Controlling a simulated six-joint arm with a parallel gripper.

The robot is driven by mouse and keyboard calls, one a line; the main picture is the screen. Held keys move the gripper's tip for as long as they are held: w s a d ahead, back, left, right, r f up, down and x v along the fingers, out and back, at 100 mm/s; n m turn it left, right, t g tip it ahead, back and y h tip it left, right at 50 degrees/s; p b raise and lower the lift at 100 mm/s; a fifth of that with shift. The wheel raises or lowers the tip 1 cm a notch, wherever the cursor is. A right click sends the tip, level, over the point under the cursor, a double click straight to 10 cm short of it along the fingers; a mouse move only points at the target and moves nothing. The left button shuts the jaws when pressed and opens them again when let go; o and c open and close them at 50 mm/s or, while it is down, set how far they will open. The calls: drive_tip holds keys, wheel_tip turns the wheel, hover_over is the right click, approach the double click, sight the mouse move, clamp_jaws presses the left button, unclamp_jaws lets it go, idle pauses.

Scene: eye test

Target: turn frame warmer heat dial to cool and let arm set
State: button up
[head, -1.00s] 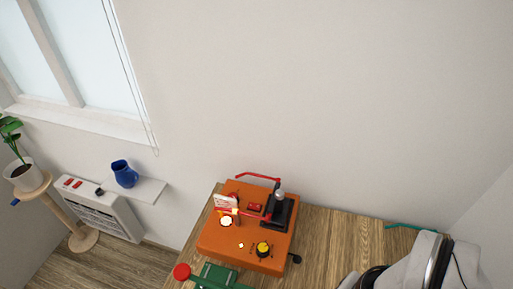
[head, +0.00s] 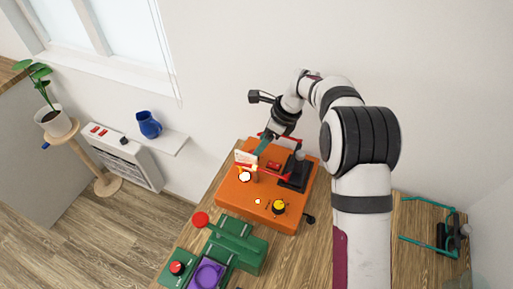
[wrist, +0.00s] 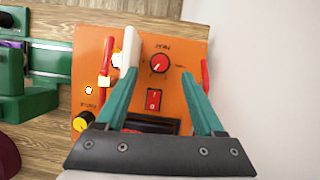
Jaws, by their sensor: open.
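The orange frame warmer (head: 233,199) sits on the wooden table; its top panel fills much of the wrist view (wrist: 190,38). A round red dial (wrist: 160,63) with a white mark pointing to the lower left sits near its edge, under lettering too blurred to read. My gripper (wrist: 160,50) is open, its teal fingers on either side of the dial, apart from it in the picture; height above the panel is unclear. In the head view my gripper (head: 262,149) is over the warmer's back, hiding the dial. A red arm (wrist: 105,62) lies left of the fingers.
A red rocker switch (wrist: 154,99) and yellow knob (wrist: 83,121) are on the panel. A white card (head: 246,157) stands close to my left finger. A green machine (head: 235,245) is in front; a teal frame stand (head: 430,242) is right.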

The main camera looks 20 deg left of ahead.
drive_tip(key=x, duration=0.5)
drive_tip(key=shift+f, duration=0.15)
clamp_jaws()
